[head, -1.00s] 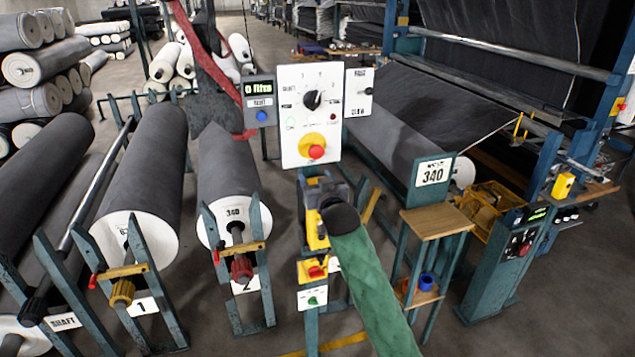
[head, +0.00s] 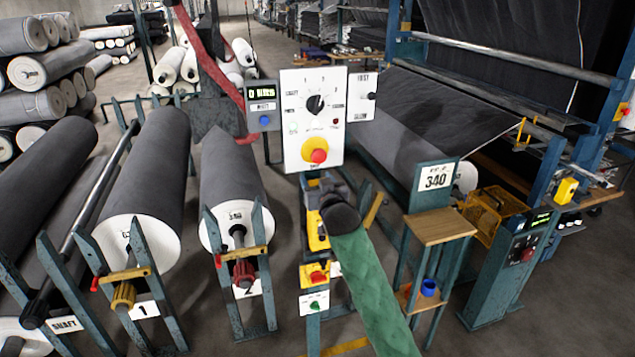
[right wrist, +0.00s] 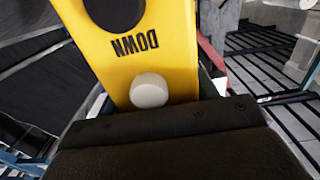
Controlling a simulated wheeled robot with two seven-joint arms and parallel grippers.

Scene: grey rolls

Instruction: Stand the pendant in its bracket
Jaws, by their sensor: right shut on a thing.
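The pendant (head: 316,231) is a yellow control box, seen in the head view in front of the teal post below the white control panel. My right gripper (head: 338,208), dark at the end of a green-sleeved arm, is shut on it and partly covers it. In the right wrist view the pendant (right wrist: 135,50) fills the top middle, with an upside-down "DOWN" label, a dark round opening and a white button close to the dark gripper pad. I cannot clearly make out the bracket or tell whether the pendant touches it. My left gripper is not in view.
The white panel (head: 312,120) with a dial and red stop button is just above. A yellow switch box (head: 314,274) sits below on the post. A small wooden-topped stand (head: 438,226) is to the right. Grey rolls (head: 231,175) on stands are to the left.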

